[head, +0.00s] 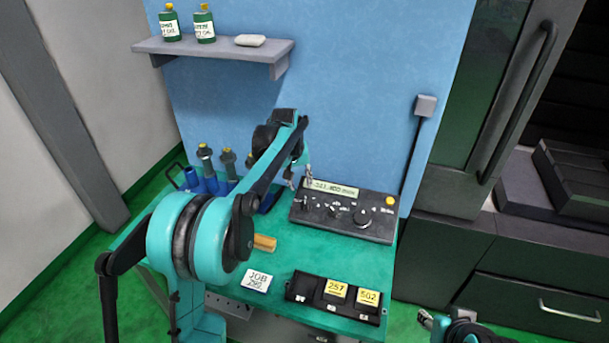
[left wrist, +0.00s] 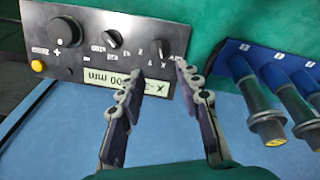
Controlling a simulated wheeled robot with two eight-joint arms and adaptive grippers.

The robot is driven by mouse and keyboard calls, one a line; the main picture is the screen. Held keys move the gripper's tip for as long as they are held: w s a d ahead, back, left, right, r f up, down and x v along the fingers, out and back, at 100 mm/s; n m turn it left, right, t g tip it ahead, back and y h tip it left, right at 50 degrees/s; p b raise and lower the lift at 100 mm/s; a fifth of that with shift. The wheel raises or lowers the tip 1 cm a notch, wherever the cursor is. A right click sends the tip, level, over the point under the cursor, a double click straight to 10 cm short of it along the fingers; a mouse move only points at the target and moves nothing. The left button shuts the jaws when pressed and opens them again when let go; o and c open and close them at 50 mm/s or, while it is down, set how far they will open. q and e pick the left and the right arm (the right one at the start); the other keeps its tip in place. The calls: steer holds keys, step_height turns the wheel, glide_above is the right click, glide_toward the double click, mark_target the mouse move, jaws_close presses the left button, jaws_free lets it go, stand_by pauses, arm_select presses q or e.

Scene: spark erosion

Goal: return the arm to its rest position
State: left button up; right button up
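My left gripper (head: 299,178) is in front of the left end of the dark control panel (head: 345,215), which has a small display, knobs and a yellow button. In the left wrist view, my left gripper (left wrist: 159,69) shows its two fingers apart with nothing between them. The panel (left wrist: 112,38) lies beyond the fingertips there; I cannot tell whether they touch it. My left arm reaches over the green table from the left. My right gripper (head: 427,320) shows only partly at the bottom right, off the table, and its opening is unclear.
A blue rack (head: 211,184) with yellow-tipped holders stands left of the panel. A brass-coloured block (head: 265,242), a JOB card (head: 257,281) and a black tray (head: 300,287) with yellow-labelled pieces lie nearer. A grey shelf (head: 215,48) with green bottles projects above. Dark cabinets (head: 550,270) stand right.

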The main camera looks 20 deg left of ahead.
arm_select(q)
steer(key=shift+s, duration=0.1)
steer(key=s+d+r+m+t+b, duration=0.1)
steer(key=s+r, duration=0.2)
steer(key=s, duration=0.5)
steer(key=s+d+r+m+t+b, duration=0.1)
steer(key=s+d+r, duration=0.1)
steer(key=s, duration=0.6)
steer(key=s+f+t, duration=0.1)
steer(key=s+f, duration=0.1)
steer(key=s, duration=0.4)
steer(key=s+f+m, duration=0.1)
steer(key=s+f, duration=0.2)
steer(key=s, duration=0.2)
steer(key=s+d+f+m+t, duration=0.1)
steer(key=s+f, duration=0.2)
steer(key=s, duration=0.3)
steer(key=shift+s+t+y+b, duration=0.3)
steer(key=shift+y+b, duration=0.1)
steer(key=shift+b, duration=0.05)
steer(key=shift+r, duration=0.1)
